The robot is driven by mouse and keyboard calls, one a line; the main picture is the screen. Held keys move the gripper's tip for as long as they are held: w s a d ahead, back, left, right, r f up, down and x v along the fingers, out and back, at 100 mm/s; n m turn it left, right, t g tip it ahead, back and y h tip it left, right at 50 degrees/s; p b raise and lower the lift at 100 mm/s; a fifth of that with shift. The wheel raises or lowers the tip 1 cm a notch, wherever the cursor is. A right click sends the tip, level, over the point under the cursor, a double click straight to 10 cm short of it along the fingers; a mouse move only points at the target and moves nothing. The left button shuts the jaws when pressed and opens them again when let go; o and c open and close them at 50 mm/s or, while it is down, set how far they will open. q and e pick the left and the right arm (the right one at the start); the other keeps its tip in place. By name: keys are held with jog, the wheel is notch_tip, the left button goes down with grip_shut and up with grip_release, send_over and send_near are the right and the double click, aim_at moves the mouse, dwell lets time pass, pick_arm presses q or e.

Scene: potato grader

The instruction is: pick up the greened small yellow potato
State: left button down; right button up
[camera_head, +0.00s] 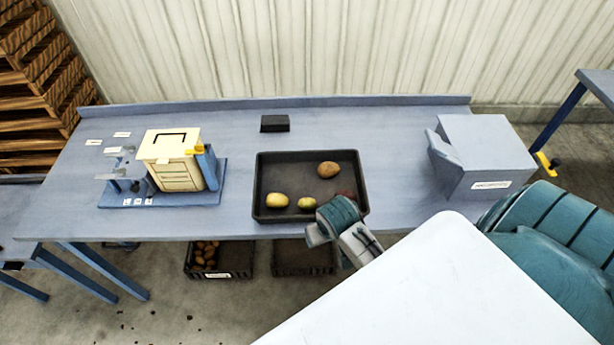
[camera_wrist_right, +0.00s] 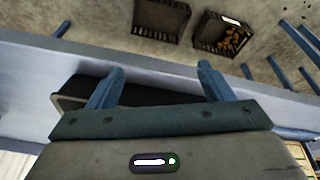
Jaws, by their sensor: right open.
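A small yellow potato with a slightly greenish tint (camera_head: 307,203) lies near the front wall of the black tray (camera_head: 262,180) in the head view. A larger yellow potato (camera_head: 277,201) lies to its left. A brown potato (camera_head: 328,169) lies farther back. A reddish item is partly hidden by my right gripper (camera_head: 322,226), which is over the tray's front right edge, close to the small yellow potato. In the right wrist view my right gripper (camera_wrist_right: 160,78) is open and empty, with part of the tray behind the fingers. No potatoes in the tray show there. My left gripper is not in view.
A cream box on a blue stand (camera_head: 174,165) stands at the left, and a grey labelled box (camera_head: 482,155) at the right. A small black block (camera_head: 275,123) lies behind the tray. Under the table are a crate of potatoes (camera_head: 232,272) and an empty-looking crate (camera_head: 303,262).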

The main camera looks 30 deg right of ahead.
jog(key=w+r+m, duration=0.4)
jog(key=w+r, duration=0.5)
jog(key=p, duration=0.2)
send_over(307, 202)
jog(key=s, duration=0.1)
jog(key=f, duration=0.4)
jog(key=shift+s+a+f, duration=0.2)
jog(key=shift+a+f, duration=0.05)
jog(key=shift+f, duration=0.15)
jog(key=shift+w+f+p, duration=0.2)
jog(key=shift+f+p, duration=0.35)
jog(key=shift+p, duration=0.05)
jog(key=p+x, duration=0.1)
jog(key=x, duration=0.2)
jog(key=shift+s+f, duration=0.1)
jog(key=shift+f, duration=0.1)
jog(key=shift+d+f, duration=0.1)
jog(key=shift+f, duration=0.35)
jog(key=c, duration=1.1)
